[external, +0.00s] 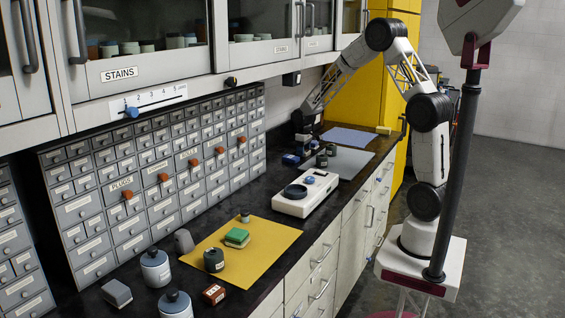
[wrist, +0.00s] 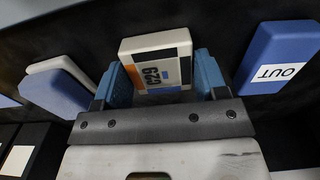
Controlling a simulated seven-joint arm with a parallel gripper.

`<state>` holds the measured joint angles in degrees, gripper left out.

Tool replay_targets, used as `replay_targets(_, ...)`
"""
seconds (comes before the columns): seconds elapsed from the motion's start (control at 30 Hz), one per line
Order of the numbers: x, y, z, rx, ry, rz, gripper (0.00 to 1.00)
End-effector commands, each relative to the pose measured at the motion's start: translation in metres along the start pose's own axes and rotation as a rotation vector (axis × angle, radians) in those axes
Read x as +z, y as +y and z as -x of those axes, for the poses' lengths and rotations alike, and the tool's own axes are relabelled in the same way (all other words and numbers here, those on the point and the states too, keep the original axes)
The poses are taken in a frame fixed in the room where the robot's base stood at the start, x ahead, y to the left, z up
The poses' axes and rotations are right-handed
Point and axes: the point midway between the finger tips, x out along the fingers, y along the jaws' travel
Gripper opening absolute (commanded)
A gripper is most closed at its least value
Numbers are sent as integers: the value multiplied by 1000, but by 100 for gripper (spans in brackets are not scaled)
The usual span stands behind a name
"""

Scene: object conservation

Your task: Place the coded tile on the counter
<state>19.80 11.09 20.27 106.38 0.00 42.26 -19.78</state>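In the wrist view the coded tile (wrist: 157,62) is pale, with a dark number, an orange patch and a blue strip. It sits between the two blue fingers of my gripper (wrist: 162,78), one at each side edge. I see no clear gap at either side, but cannot tell whether the fingers press on it. In the external view my gripper (external: 302,122) is at the far end of the dark counter (external: 262,190), near the drawer cabinet's end. The tile cannot be made out there.
In the wrist view a blue block labelled OUT (wrist: 277,58) is to the right; a blue block (wrist: 55,92) and a pale one are left. On the counter stand a white scale (external: 307,195), a yellow mat (external: 270,238) and several jars. Wall cabinets hang above.

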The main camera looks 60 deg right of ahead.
Motion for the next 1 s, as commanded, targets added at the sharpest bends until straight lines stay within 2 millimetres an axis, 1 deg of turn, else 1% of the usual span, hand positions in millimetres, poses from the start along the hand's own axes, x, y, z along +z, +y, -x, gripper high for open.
replay_targets(0.03, 0, 0, 0, 0, 0, 0, 74)
replay_targets(0.13, 0, 0, 0, 0, 0, 0, 89)
replay_targets(0.43, 0, 0, 1, 0, 0, 0, 89)
replay_targets(0.57, 0, 0, 4, 0, 1, 0, 89)
replay_targets(0.77, 0, 0, 20, 0, 1, 0, 89)
replay_targets(1.0, 0, 0, 55, 1, 2, 0, 89)
